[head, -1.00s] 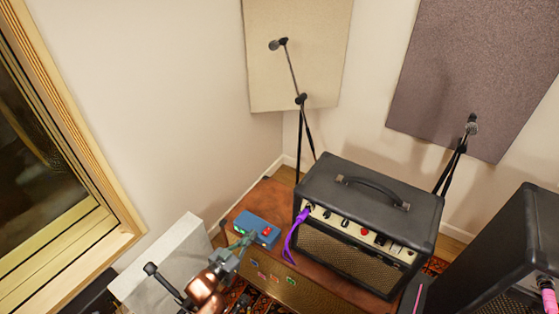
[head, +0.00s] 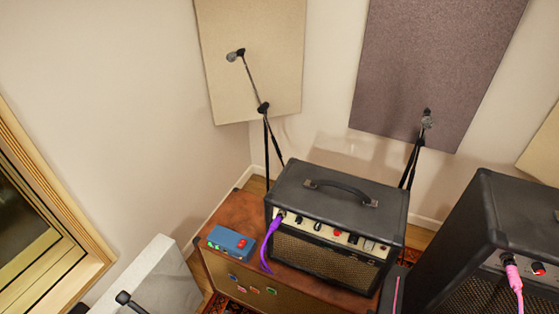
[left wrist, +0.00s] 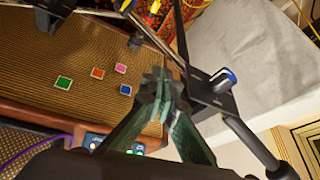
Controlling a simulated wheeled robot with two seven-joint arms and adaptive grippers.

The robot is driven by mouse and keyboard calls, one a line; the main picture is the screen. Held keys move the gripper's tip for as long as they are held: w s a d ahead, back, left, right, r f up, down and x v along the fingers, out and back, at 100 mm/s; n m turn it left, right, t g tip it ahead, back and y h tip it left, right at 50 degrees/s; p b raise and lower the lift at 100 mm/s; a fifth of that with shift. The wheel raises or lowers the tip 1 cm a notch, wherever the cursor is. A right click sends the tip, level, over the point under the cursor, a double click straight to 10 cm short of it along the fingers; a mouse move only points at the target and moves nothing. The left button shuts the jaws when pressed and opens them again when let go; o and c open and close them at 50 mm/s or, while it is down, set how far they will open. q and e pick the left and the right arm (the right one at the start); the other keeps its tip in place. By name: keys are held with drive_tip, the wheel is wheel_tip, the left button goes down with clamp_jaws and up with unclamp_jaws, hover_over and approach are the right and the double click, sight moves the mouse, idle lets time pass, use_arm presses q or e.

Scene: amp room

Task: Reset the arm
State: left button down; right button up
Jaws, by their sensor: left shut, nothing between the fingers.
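My left gripper (left wrist: 160,82) shows in the left wrist view with its greenish fingertips together and nothing between them. It is in front of the brown grille cabinet (left wrist: 50,45), which carries several small coloured squares; the gap between them is hard to judge. A black stand part (left wrist: 215,90) with a blue-tipped piece is just right of the fingers. The blue box (left wrist: 92,141) with lights is partly hidden behind the gripper. My left gripper is out of the head view, and my right gripper is in neither current view.
The black amp (head: 335,210) with a purple cable (head: 270,245) and the blue box (head: 231,242) stand on the brown cabinet (head: 230,212). A larger black amp (head: 480,230) is at right. Microphone stands are behind. A grey-white block (head: 150,275) is at lower left.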

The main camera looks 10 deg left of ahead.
use_arm(q)
drive_tip(key=s+g, duration=0.2)
drive_tip(key=s, duration=0.4)
drive_tip(key=s+d+f+g, duration=0.1)
drive_tip(key=s+f, duration=0.2)
drive_tip(key=f, duration=1.4)
drive_tip(key=s+f, duration=0.2)
drive_tip(key=f, duration=1.5)
drive_tip(key=s+f+m+g, duration=0.1)
drive_tip(key=s+f, duration=1.1)
drive_tip(key=s, duration=0.5)
drive_tip(key=shift+s+f+h, duration=0.15)
drive_tip(key=shift+s+h, duration=0.15)
